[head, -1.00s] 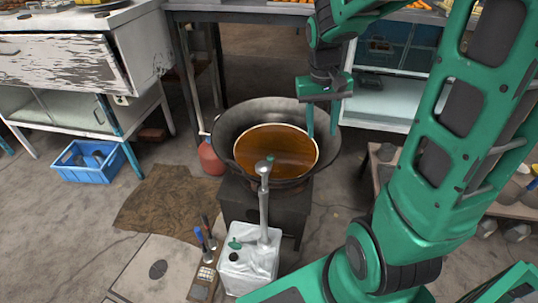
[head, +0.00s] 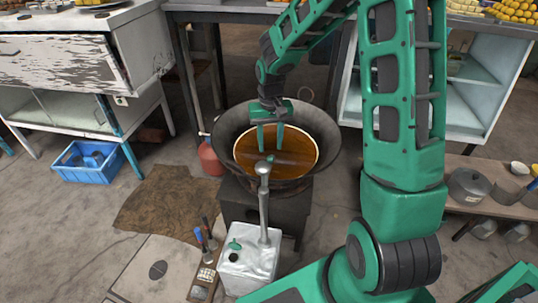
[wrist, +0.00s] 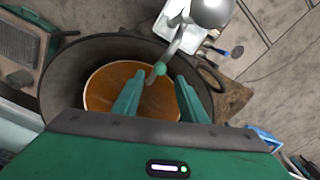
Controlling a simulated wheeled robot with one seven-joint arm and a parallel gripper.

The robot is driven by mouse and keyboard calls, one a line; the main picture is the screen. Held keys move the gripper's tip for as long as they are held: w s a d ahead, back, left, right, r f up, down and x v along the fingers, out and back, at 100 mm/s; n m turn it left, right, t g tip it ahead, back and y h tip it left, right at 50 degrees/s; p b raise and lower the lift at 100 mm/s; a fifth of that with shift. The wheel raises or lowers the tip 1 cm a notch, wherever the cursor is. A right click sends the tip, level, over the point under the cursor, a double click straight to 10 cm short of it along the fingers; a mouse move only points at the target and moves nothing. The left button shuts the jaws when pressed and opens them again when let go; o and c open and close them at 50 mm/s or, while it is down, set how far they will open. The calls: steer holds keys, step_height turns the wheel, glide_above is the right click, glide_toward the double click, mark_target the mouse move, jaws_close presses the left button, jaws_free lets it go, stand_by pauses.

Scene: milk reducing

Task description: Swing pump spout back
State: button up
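The pump (head: 263,200) rises from a white canister (head: 249,268) at the lower middle of the head view. Its spout (head: 268,160) has a green tip and points over the big dark pan (head: 228,131), which holds brown liquid (head: 298,160). In the wrist view, the spout's green tip (wrist: 159,69) shows near the space between my fingertips, beyond them. My gripper (head: 270,150) is open above the pan with its fingers pointing down. It also shows open in the wrist view (wrist: 158,84). Whether either finger touches the spout cannot be told.
The pan sits on a dark stove (head: 290,208). A red bottle (head: 210,158) stands left of it. A blue crate (head: 87,163) and a brown mat (head: 160,205) lie on the floor at left. A low shelf with pots (head: 468,186) stands at right.

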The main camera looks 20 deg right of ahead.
mark_target(270, 157)
steer(key=shift+f, duration=2.8)
jaws_close()
